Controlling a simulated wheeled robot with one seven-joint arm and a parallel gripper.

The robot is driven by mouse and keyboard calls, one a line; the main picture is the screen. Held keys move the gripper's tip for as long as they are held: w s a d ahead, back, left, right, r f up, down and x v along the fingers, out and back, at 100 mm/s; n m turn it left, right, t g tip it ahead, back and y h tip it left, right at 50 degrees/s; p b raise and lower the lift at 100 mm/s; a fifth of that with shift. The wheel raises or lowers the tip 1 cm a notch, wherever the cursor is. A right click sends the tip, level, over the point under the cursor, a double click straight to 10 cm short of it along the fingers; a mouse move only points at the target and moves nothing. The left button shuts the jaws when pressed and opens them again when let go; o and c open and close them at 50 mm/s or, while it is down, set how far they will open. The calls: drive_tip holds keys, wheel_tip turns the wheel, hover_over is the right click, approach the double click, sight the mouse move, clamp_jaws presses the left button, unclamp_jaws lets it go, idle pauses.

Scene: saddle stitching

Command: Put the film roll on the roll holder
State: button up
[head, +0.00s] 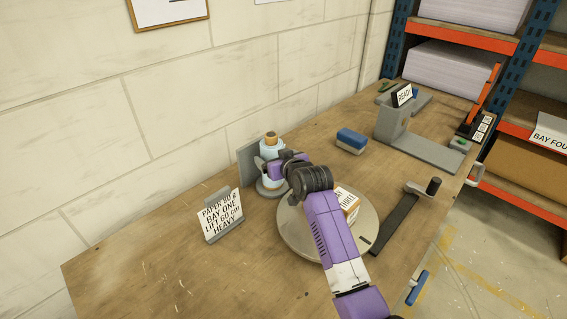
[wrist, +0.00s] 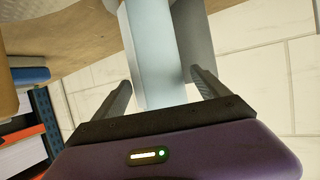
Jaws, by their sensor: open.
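The film roll (head: 270,149) is pale blue-white with a brown top end, and stands upright near the wall in the head view. Below it is a round grey base (head: 268,190), and a grey upright plate (head: 247,162) stands just behind; these look like the roll holder. I cannot tell whether the roll is seated on it, as my gripper hides the lower part. My gripper (head: 264,169) is open at the roll. In the wrist view, the fingers of my gripper (wrist: 162,82) stand on either side of the pale roll (wrist: 150,45), with gaps visible.
A round turntable (head: 300,235) carrying a small box (head: 347,204) lies under my arm. A paper sign (head: 221,215) stands to the left. A blue block (head: 351,140), a grey stand (head: 405,135) and a crank arm (head: 402,220) are to the right. The table's left front is clear.

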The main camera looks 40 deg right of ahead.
drive_tip(key=v, duration=0.9)
idle(0.3)
